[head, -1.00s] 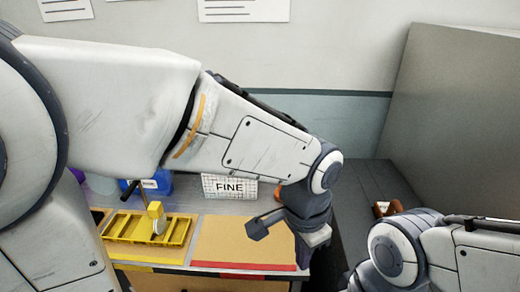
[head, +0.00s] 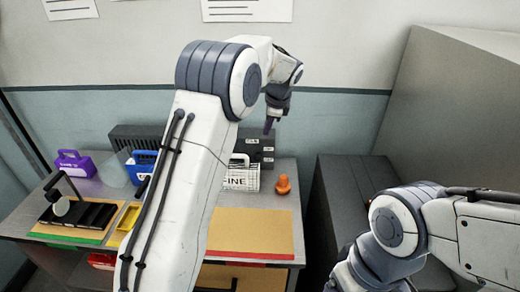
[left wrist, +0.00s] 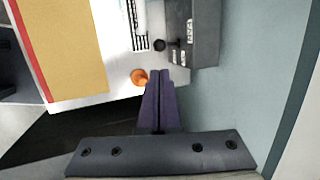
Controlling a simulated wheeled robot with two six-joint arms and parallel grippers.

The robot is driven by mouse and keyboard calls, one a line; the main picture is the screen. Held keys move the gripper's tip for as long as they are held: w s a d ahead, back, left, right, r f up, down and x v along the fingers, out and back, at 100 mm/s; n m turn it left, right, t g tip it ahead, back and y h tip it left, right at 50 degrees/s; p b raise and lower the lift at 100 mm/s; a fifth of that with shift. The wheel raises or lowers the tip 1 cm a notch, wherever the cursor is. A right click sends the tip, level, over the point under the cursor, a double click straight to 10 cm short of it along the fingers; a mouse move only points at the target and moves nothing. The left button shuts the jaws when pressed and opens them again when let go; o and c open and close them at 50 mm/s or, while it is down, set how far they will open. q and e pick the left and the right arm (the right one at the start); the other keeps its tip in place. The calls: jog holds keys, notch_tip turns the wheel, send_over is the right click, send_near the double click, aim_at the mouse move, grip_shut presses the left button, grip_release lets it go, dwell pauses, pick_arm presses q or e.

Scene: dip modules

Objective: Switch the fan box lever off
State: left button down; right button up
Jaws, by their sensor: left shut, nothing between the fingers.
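The dark grey fan box (head: 262,156) stands against the wall at the back of the table, partly hidden behind my left arm and gripper. In the left wrist view the box (left wrist: 206,35) shows at the top, with white labels on its face. A short dark lever with a round knob (left wrist: 159,45) sticks out from that face between the labels. My left gripper (head: 269,128) is in front of and above the box; its shut, empty fingers (left wrist: 157,76) appear apart from the lever. My right gripper is out of view; only my right arm shows.
An orange cone-like piece (head: 283,185) stands near the table's right edge. A purple caddy (head: 75,163), a blue basket (head: 140,168) and a black tray (head: 82,214) are at the left. A tan mat (head: 250,235) is clear.

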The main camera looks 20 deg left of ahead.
aim_at(257, 160)
pick_arm(q)
jog(key=p+x, duration=0.4)
jog(key=x, duration=1)
jog(key=shift+d, duration=0.1)
jog(key=shift+s+f, duration=0.2)
jog(key=shift+f, duration=0.25)
jog(key=shift+s+f+b, duration=0.25)
jog(key=shift+s+b, duration=0.1)
jog(key=shift+b, duration=0.1)
jog(key=shift+d+r, duration=0.2)
jog(key=shift+w+d+f, duration=0.1)
jog(key=shift+w+d, duration=0.05)
jog(key=shift+d, duration=0.05)
jog(key=shift+a, duration=0.3)
jog(key=shift+r+p, duration=0.75)
jog(key=shift+r, duration=0.15)
